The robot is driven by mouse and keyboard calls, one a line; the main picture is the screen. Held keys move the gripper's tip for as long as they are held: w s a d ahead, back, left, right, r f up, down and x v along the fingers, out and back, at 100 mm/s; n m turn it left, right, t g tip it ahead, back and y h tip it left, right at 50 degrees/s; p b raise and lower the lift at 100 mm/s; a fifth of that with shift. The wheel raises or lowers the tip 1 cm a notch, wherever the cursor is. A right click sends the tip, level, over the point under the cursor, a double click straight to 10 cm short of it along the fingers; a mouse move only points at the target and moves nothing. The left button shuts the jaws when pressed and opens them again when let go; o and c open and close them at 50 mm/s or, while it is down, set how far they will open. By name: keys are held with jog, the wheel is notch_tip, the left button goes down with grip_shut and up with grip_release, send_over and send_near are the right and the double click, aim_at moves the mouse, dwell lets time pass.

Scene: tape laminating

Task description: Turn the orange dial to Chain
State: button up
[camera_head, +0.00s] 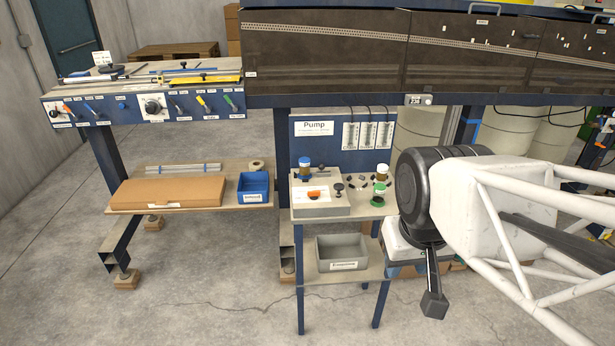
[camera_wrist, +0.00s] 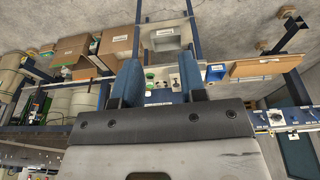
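An orange dial (camera_head: 318,194) sits on a pale plate on top of the small pump table's control box (camera_head: 321,210). It is too small for me to read its marks or setting. My gripper (camera_head: 433,303) hangs to the right of the pump table, well apart from the dial. In the wrist view my gripper (camera_wrist: 160,68) has its two blue fingers wide apart with nothing held between them. The pump table shows upside down between and beyond the fingers; I cannot make out the orange dial there.
Blue-capped (camera_head: 305,168) and green-based (camera_head: 380,194) jars stand near the dial. A grey bin (camera_head: 342,252) is on the lower shelf. A blue panel marked Pump (camera_head: 315,128) rises behind. The left workbench (camera_head: 150,108) carries other knobs and coloured handles. Floor in front is clear.

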jog(key=w+r+n+g+h, duration=0.15)
jog(key=w+n, duration=0.25)
jog(key=w, duration=1.1)
jog(key=n+g+h, duration=0.1)
jog(key=n+h, duration=0.2)
jog(key=n, duration=1.1)
send_over(314, 191)
jog(key=a, duration=0.3)
notch_tip(314, 191, down, 20)
jog(key=shift+w+a+f, duration=0.1)
jog(key=shift+a+f, duration=0.05)
jog(key=shift+f, duration=0.05)
jog(key=shift+x, duration=3.9)
jog(key=shift+c, duration=0.4)
grip_shut()
